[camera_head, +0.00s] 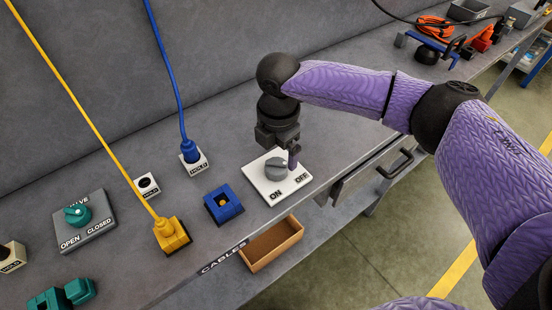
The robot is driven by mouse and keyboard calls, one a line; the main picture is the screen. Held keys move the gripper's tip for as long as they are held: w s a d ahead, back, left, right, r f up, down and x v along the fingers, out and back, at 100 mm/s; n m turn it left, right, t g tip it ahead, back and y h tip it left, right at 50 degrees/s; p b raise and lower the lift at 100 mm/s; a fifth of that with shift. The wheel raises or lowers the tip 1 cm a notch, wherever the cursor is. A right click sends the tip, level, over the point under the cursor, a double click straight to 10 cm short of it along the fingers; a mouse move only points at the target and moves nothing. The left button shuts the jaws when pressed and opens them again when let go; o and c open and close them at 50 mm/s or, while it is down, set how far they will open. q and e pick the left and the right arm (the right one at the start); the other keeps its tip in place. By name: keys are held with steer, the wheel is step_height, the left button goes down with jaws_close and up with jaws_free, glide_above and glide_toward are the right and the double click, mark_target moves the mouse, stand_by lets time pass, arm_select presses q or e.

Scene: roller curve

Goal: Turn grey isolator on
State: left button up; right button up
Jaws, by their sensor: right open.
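The grey isolator is a round grey knob (275,170) on a white square plate (264,190), right of centre on the bench. The plate is marked ON at its front and OFF at its right. Which mark the knob points to is hard to tell. My right gripper (283,156) points down from above and is open at the knob. One purple finger shows on the knob's right side, near the OFF mark. The other finger is hidden, and I cannot tell whether either finger touches the knob. My left gripper is not in view.
Left of the plate are a blue socket (223,204), a yellow plug (172,235) on a cable, a blue-cabled plug (190,152) and a teal valve (77,214). A cardboard bin (271,244) hangs at the front edge. Tools (435,45) lie at the far right.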

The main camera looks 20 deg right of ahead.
mark_target(278, 162)
step_height(278, 162, down, 5)
steer(key=shift+r+b, duration=0.1)
steer(key=shift+b, duration=0.4)
